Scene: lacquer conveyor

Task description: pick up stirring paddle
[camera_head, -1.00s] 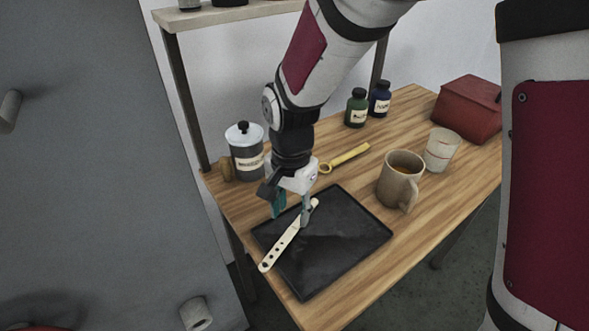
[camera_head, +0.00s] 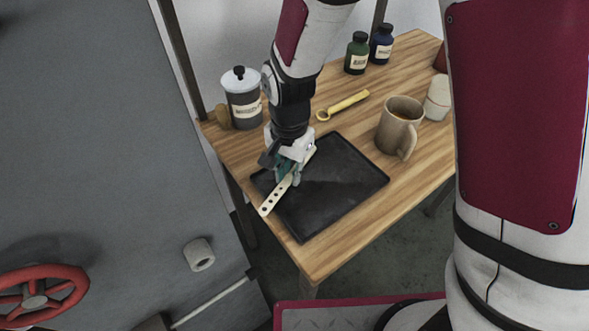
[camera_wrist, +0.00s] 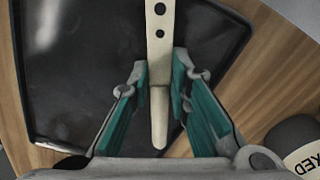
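The stirring paddle (camera_head: 273,200) is a long, cream, flat strip with a row of dark holes. It lies slantwise over the left part of the black tray (camera_head: 340,185), its holed end reaching past the tray's edge. My gripper (camera_head: 289,182) is down at the paddle, its fingers on either side of it. In the wrist view the paddle (camera_wrist: 160,60) runs between the teal pads, which appear to meet its edges near the fingertips; my gripper (camera_wrist: 160,72) looks shut on it. The paddle's narrow plain end points towards the palm. I see no clear lift off the tray.
A grey labelled jar (camera_head: 242,100) stands behind left of my gripper. A yellow tool (camera_head: 345,105) lies behind the tray. A brown mug (camera_head: 399,125) and a pale cup (camera_head: 438,98) stand to the right.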

